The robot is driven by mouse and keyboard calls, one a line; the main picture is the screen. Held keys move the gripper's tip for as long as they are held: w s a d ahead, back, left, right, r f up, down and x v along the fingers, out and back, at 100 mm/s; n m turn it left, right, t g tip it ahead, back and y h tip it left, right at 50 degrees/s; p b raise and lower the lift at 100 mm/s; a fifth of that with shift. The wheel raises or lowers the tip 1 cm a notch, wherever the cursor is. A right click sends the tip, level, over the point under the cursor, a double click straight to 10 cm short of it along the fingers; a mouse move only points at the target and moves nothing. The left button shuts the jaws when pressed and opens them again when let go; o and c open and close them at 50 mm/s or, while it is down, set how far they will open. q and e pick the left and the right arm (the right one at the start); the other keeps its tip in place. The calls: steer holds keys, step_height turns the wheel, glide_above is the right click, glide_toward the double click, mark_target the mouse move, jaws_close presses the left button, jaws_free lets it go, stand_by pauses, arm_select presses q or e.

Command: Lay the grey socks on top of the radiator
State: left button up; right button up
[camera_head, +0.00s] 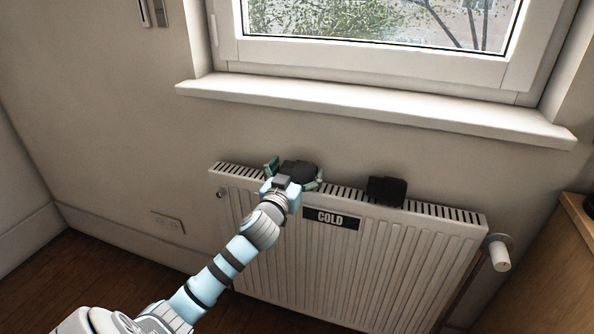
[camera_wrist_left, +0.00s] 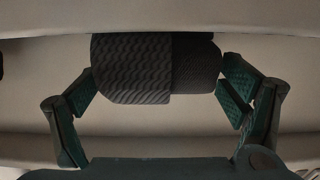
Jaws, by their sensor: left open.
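A folded dark grey bundle of socks (camera_head: 300,167) lies at the top of the white radiator (camera_head: 350,265), left of its middle. In the left wrist view the ribbed dark grey socks (camera_wrist_left: 135,70) sit between my spread fingers, with a visible gap at the left finger; the right finger is very near or touching. My left gripper (camera_head: 294,173) is open around them, and it also shows in the left wrist view (camera_wrist_left: 158,82). A second dark folded bundle (camera_head: 386,190) lies on the radiator top, further right. My right gripper is not in view.
The window sill (camera_head: 370,108) juts out above the radiator. A wooden cabinet (camera_head: 565,265) stands at the right.

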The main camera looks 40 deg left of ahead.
arm_select(q)
steer(key=shift+s+d, duration=0.1)
steer(key=shift+s, duration=0.1)
steer(key=p+v, duration=0.2)
steer(key=v, duration=0.9)
steer(key=shift+s, duration=0.3)
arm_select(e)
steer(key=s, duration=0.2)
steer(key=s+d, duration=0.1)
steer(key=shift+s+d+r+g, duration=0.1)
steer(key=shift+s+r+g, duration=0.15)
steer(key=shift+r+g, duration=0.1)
